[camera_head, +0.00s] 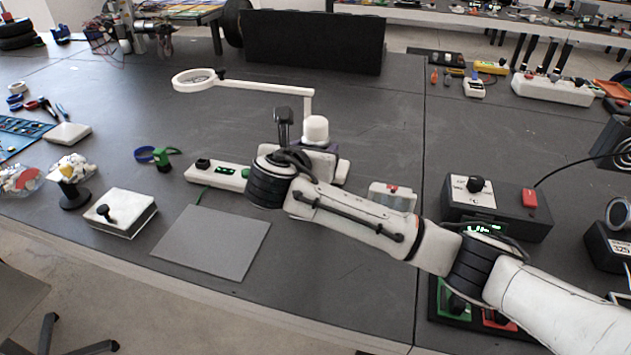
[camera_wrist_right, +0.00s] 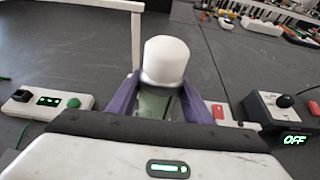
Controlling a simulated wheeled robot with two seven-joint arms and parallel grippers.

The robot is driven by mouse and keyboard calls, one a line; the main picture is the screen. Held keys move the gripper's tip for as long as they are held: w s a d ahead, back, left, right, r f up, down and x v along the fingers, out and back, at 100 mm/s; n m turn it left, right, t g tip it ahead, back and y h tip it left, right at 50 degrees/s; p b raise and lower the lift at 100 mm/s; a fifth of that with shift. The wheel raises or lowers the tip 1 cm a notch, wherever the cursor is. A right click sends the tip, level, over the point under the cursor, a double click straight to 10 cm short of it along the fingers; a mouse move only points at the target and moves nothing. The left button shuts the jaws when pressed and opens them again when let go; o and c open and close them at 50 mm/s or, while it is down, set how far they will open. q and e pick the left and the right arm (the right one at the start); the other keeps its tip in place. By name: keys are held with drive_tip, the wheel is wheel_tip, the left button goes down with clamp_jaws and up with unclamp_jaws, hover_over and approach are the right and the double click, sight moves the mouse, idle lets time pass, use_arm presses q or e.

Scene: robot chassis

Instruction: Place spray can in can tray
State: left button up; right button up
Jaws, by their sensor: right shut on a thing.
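The spray can shows as a white rounded cap (camera_head: 315,130) in the head view, just beyond my right wrist. In the right wrist view the white cap (camera_wrist_right: 166,58) and part of a greenish body below it show. My right gripper (camera_wrist_right: 160,104) has purple fingers on both sides of the can and is shut on it. The can looks about upright; its lower part is hidden, so I cannot tell whether it touches the table. In the head view my right gripper (camera_head: 325,148) is mostly hidden behind the wrist. I cannot pick out a can tray for sure. My left gripper is not in view.
A white magnifier lamp (camera_head: 250,84) stands close behind the can. A white switch box (camera_head: 217,175) is left of my wrist, and a flat grey plate (camera_head: 212,242) lies in front. A black-and-white control box (camera_head: 497,208) stands right.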

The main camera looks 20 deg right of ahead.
wheel_tip(320, 180, down, 6)
drive_tip(key=shift+r, duration=0.1)
drive_tip(key=shift+f+b, duration=0.3)
drive_tip(key=shift+f, duration=0.05)
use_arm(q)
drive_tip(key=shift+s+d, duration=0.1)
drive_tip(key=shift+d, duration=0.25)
use_arm(e)
drive_tip(key=shift+f, duration=0.1)
drive_tip(key=o, duration=1.4)
drive_tip(key=shift+c, duration=0.2)
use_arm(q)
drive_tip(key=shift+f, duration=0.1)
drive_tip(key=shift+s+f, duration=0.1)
use_arm(e)
drive_tip(key=shift+s+a, duration=0.1)
drive_tip(key=shift+a, duration=0.05)
use_arm(q)
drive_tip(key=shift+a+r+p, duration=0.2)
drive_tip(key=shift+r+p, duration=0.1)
drive_tip(key=shift+p, duration=0.25)
use_arm(e)
drive_tip(key=v, duration=1.1)
drive_tip(key=shift+s+a+r, duration=0.2)
drive_tip(key=shift+s, duration=0.05)
